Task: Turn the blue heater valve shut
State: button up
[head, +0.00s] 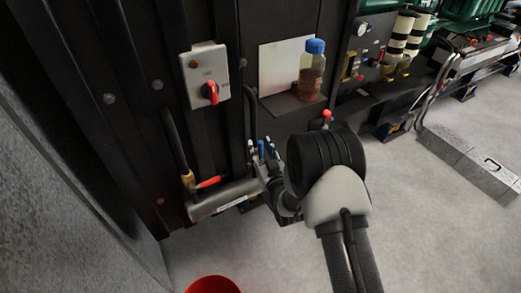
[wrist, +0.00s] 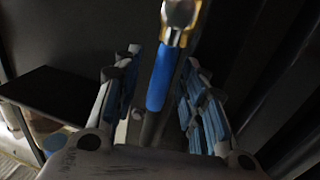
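The blue heater valve shows in the wrist view as a long blue lever (wrist: 163,78) with a brass and silver end (wrist: 181,14) at the top. My gripper (wrist: 163,60) is open, with one blue-padded finger on each side of the lever. Gaps show between the lever and both fingers. In the head view my gripper (head: 262,152) is low in front of the dark panel, beside the grey heater cylinder. Small blue parts there are too close together to tell lever from finger pads. The valve body is mostly hidden behind my gripper and wrist.
A red lever (head: 208,182) sits left of my gripper above the grey cylinder (head: 225,198). A switch box (head: 205,68) with a red knob is higher up. A blue-capped bottle (head: 312,72) stands on a shelf. A red bucket-like object (head: 212,285) is on the floor.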

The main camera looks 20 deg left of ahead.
jog(key=shift+w, duration=0.1)
jog(key=shift+c, duration=0.3)
grip_shut()
dwell(0.5)
